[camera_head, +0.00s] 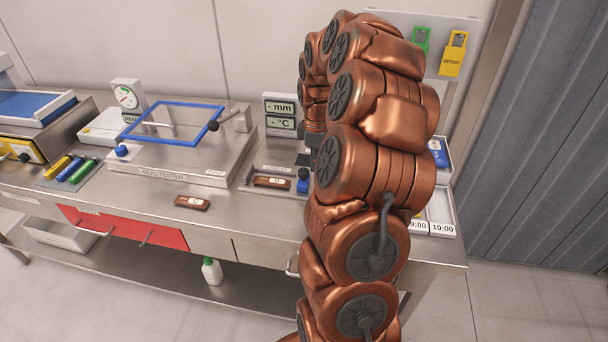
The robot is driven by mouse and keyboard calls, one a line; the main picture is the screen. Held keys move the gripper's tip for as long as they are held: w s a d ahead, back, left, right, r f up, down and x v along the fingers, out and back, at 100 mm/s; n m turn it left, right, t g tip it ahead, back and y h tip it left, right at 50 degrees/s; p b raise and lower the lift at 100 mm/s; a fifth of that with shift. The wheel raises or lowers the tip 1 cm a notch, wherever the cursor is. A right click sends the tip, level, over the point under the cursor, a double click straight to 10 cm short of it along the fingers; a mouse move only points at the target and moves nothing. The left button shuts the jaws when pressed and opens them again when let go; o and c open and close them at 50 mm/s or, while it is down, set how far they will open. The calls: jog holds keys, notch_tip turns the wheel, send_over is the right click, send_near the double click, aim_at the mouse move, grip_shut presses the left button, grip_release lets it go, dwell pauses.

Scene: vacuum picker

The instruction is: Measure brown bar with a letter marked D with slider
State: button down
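One brown bar (272,182) with a pale letter label lies in the measuring station's shallow tray (246,185). Another brown bar (193,202) with a pale label lies on the steel worktop in front of the seal tester. Both letters are too small to read surely. A slider with a blue knob (303,181) stands just right of the bar in the tray. A display (280,117) behind it shows "- mm" and "- °C". My copper arm curves over the station's right side. Its end comes down behind the slider; my gripper is mostly hidden there and its fingers cannot be made out.
The seal tester (180,165) with a blue frame (175,122) stands left of the station. Colored pens (70,169) and a dial gauge (127,97) are further left. Time-labelled bins (438,212) are right of my arm. The worktop's front strip is mostly clear.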

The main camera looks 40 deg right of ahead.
aim_at(301, 170)
jog(key=shift+f, duration=0.1)
dwell(0.3)
jog(key=shift+f+b, duration=0.95)
jog(key=shift+f, duration=0.5)
jog(key=shift+w+a+r, duration=0.1)
jog(key=shift+w+a, duration=0.55)
jog(key=shift+w, duration=0.25)
jog(key=shift+w+a, duration=0.6)
jog(key=shift+w, duration=0.25)
dwell(4.0)
jog(key=shift+s+d+b, duration=0.1)
jog(key=shift+b, duration=0.2)
